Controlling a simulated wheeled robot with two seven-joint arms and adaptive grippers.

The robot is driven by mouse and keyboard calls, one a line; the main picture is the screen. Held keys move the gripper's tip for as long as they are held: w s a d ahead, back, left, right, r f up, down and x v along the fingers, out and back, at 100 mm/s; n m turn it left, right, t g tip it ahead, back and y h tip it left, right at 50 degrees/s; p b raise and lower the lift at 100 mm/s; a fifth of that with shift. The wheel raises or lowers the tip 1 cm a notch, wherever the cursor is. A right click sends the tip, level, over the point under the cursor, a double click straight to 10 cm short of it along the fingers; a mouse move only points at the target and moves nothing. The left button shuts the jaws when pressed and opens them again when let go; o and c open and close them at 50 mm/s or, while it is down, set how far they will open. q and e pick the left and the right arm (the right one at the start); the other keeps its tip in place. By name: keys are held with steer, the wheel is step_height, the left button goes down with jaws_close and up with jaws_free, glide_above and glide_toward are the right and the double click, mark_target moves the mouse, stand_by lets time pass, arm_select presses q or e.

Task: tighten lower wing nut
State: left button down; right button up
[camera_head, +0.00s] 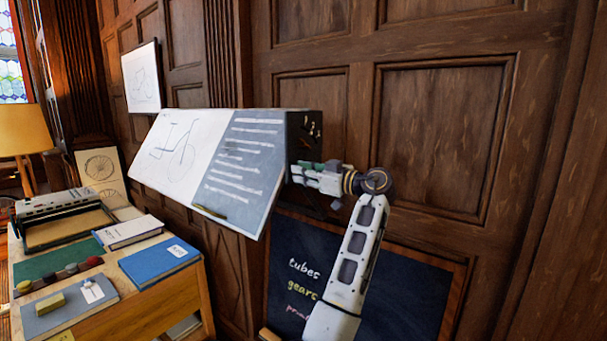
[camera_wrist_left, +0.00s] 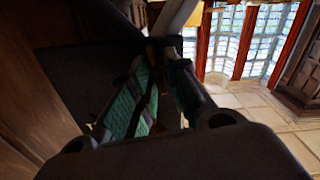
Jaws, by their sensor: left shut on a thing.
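The drafting board (camera_head: 240,165) carries a white drawing sheet and a blue text sheet, and has a dark side panel (camera_head: 296,125) on its right. Small pale and brownish parts (camera_head: 311,128) show high on that panel, too small to make out. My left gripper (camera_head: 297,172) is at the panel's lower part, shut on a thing. In the left wrist view its green-padded fingers (camera_wrist_left: 155,100) reach to a dark surface, with a small brass-coloured piece (camera_wrist_left: 152,54) at their tips, probably the lower wing nut. Its shape is mostly hidden. My right gripper is not in view.
A chalkboard (camera_head: 400,285) with written words stands below, behind my left arm. The panelled wall (camera_head: 440,130) is close behind the board.

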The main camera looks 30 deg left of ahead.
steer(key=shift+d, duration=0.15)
arm_select(q)
steer(key=m+p, duration=0.3)
steer(key=m, duration=0.3)
steer(key=m+p, duration=0.3)
steer(key=m, duration=0.4)
steer(key=w+m+p, duration=0.1)
steer(key=m+p, duration=0.2)
steer(key=m, duration=0.4)
steer(key=shift+f, duration=0.35)
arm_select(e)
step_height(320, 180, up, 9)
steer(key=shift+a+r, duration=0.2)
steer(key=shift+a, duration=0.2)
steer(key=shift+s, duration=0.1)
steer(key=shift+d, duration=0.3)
